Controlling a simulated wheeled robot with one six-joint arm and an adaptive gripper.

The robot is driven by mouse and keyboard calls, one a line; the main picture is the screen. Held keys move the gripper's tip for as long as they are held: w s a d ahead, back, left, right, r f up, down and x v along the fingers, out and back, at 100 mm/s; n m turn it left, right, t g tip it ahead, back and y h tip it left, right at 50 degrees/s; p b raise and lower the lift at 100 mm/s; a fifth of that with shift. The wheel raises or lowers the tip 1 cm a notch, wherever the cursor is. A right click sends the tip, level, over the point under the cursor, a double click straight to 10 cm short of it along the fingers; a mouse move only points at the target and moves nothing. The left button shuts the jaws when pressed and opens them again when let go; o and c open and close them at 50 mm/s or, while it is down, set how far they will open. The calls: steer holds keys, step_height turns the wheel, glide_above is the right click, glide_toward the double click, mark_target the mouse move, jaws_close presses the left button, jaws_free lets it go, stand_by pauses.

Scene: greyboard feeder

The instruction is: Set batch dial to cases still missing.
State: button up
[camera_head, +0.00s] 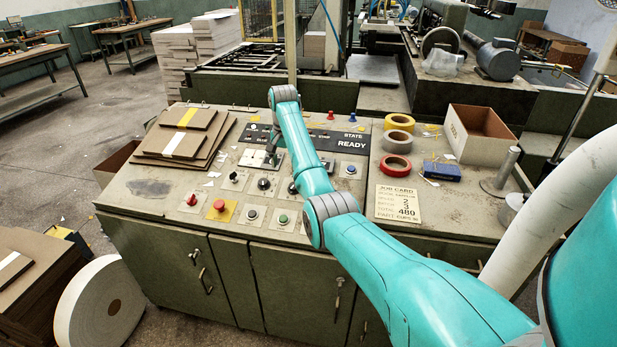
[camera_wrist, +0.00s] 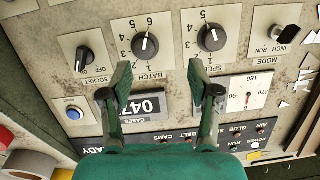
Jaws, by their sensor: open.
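The batch dial (camera_wrist: 145,45) is a black knob on a pale plate, with upside-down numbers around it in the wrist view. Its white mark shows, but I cannot tell exactly which number it points to. My gripper (camera_wrist: 160,78) is open and empty, its fingertips apart over the panel just below the dial in the picture. The job card (camera_head: 398,203) shows 2, 3 and 480. My arm hides much of the dial area in the head view.
The speed dial (camera_wrist: 212,37) and socket switch (camera_wrist: 83,59) flank the batch dial. The mode switch (camera_wrist: 287,34), blue reset button (camera_wrist: 73,113) and gauge (camera_wrist: 246,94) are near. Tape rolls (camera_head: 397,141), an open carton (camera_head: 481,136) and stacked boards (camera_head: 180,140) lie on the console.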

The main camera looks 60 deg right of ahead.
steer(key=f, duration=0.3)
steer(key=s+d+f, duration=0.1)
steer(key=f, duration=0.2)
steer(key=d+f, duration=0.1)
steer(key=f, duration=0.2)
steer(key=shift+s+d+f, duration=0.2)
steer(key=shift+s+d, duration=0.05)
steer(key=shift+s, duration=0.1)
steer(key=c, duration=1.2)
steer(key=shift+o, duration=0.2)
